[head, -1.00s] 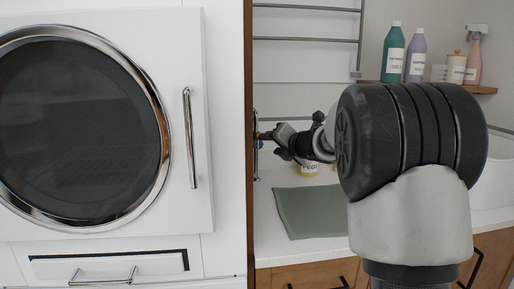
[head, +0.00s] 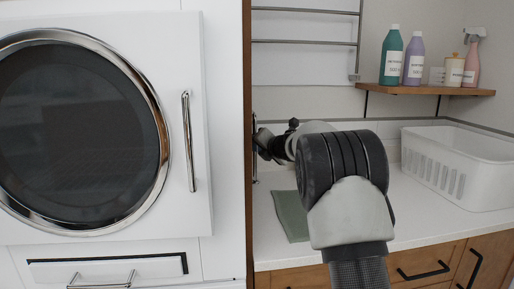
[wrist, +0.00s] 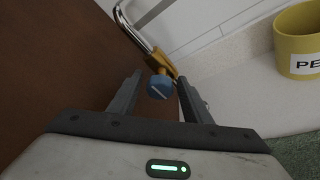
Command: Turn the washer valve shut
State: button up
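The washer valve shows in the wrist view as a blue knob (wrist: 160,87) with a pale line across its face. It sits on a brass fitting (wrist: 157,61) joined to a chrome pipe (wrist: 131,26). My gripper (wrist: 159,79) is open, with one finger on each side of the knob. Gaps seem to show between the fingers and the knob; contact cannot be told. In the head view my gripper (head: 261,142) is beside the edge of the brown panel, and the knob cannot be made out there.
The brown panel (wrist: 62,60) is close on the left of my gripper. A yellow pot (wrist: 296,42) stands to the right on the counter, near a green cloth (head: 291,216). A white basket (head: 455,170) is farther right. The washer (head: 190,235) is left of the panel.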

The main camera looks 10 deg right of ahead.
jog(key=c, duration=0.9)
jog(key=shift+o, duration=0.2)
jog(key=shift+f+m, duration=0.1)
jog(key=shift+m, duration=0.2)
jog(key=shift+m+t+y+b, duration=0.4)
jog(key=shift+m+y, duration=0.3)
jog(key=shift+m, duration=0.3)
jog(key=m, duration=0.2)
jog(key=m+t+y, duration=0.1)
jog(key=m, duration=0.1)
jog(key=shift+m+t, duration=0.3)
jog(key=shift+m, duration=0.1)
jog(key=m, duration=0.2)
jog(key=m+t, duration=0.1)
jog(key=m, duration=0.1)
jog(key=shift+t+y, duration=0.3)
jog(key=m+t, duration=0.1)
jog(key=m, duration=0.4)
jog(key=shift+t+h, duration=0.4)
jog(key=shift+m, duration=0.5)
jog(key=o, duration=1)
